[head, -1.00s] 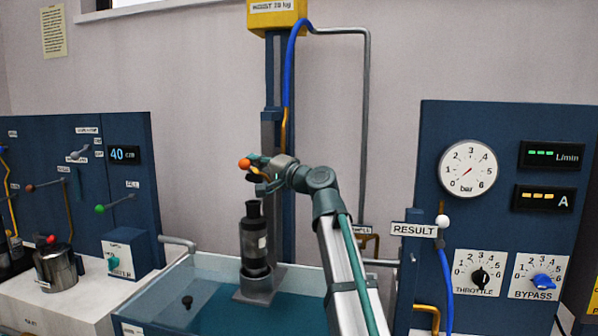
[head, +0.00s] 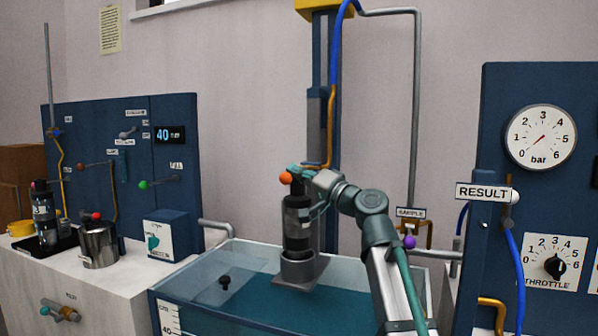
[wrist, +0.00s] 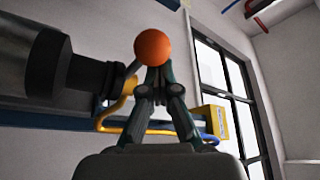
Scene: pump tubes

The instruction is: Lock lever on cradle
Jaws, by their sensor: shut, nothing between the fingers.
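The lever shows an orange ball knob (head: 285,178) beside the top of the dark pump (head: 297,222). The pump stands upright in the grey cradle (head: 300,272) at the tank. My gripper (head: 297,174) is shut at the knob, near the pump's top. In the wrist view the orange knob (wrist: 153,46) sits at the tips of my closed fingers (wrist: 153,76), with nothing seen between them. The pump (wrist: 60,65) lies to the left there, apart from the fingers. The lever's arm is mostly hidden behind my gripper.
The tank (head: 230,262) with blue-green water is below. A blue column (head: 328,120) with an orange hose stands behind the pump. A gauge panel (head: 540,190) is at right. A bench (head: 95,280) with a metal jug (head: 98,243) is at left.

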